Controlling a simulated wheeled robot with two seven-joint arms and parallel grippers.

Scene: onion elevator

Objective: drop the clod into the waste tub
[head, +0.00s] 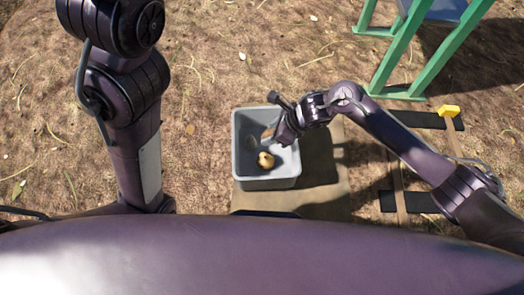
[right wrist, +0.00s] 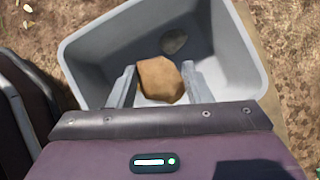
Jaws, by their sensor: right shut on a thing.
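The clod is a tan, rough lump (right wrist: 160,80) between the two fingers of my right gripper (right wrist: 160,88) in the right wrist view. In the head view the clod (head: 265,160) shows as a yellowish lump at the tip of my right gripper (head: 270,148), within the outline of the tub. The waste tub (head: 240,172) is a grey, open rectangular box; its wall also fills much of the right wrist view (right wrist: 100,60). How high the clod is above the tub floor is hard to tell. My left gripper is out of view.
A dark grey lump (right wrist: 174,41) lies in the tub. The tub stands on a brown board (head: 325,185). A green-legged frame (head: 397,55) stands at the upper right, and dark slats with a yellow block (head: 449,111) lie at the right. Open ground lies left of the tub.

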